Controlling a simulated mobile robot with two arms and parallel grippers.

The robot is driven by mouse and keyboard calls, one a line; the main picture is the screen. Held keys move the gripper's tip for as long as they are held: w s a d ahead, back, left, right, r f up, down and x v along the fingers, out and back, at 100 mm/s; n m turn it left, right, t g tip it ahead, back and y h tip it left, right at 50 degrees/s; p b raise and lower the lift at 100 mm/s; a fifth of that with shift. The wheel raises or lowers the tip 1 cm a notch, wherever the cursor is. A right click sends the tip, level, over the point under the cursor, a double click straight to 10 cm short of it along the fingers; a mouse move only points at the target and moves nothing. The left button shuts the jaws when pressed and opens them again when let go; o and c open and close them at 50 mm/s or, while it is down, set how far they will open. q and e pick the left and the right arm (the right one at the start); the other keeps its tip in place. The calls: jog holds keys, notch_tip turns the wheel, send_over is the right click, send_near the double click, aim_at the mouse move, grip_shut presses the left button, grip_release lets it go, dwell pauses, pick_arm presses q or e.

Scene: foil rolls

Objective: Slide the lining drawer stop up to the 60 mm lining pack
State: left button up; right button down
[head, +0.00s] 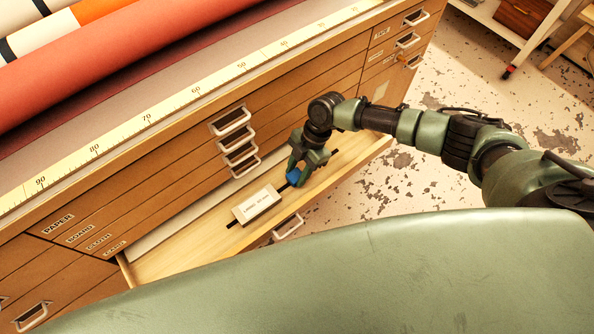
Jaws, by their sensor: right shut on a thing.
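The white lining pack (257,206), with small print I cannot read well, lies in an open wooden drawer. A blue drawer stop (293,177) sits just to the right of the pack, over a dark slot (232,224) in the drawer. My right gripper (296,172) reaches down from above and is shut on the blue stop, partly hiding it. My left gripper is not in view.
The open drawer (190,252) belongs to a wooden cabinet with several shut, handled drawers above. A yellow ruler (147,118) runs along the cabinet top, where fabric rolls (60,80) lie. A green surface fills the foreground. Speckled floor (480,100) is open at right.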

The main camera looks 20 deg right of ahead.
aim_at(280, 190)
jog(key=a, duration=0.1)
jog(key=s+a, duration=0.1)
jog(key=a, duration=0.2)
jog(key=shift+s+a+p, duration=0.15)
jog(key=shift+s+p, duration=0.1)
jog(key=shift+p, duration=0.1)
jog(key=c, duration=0.9)
grip_release()
jog(key=v, duration=0.8)
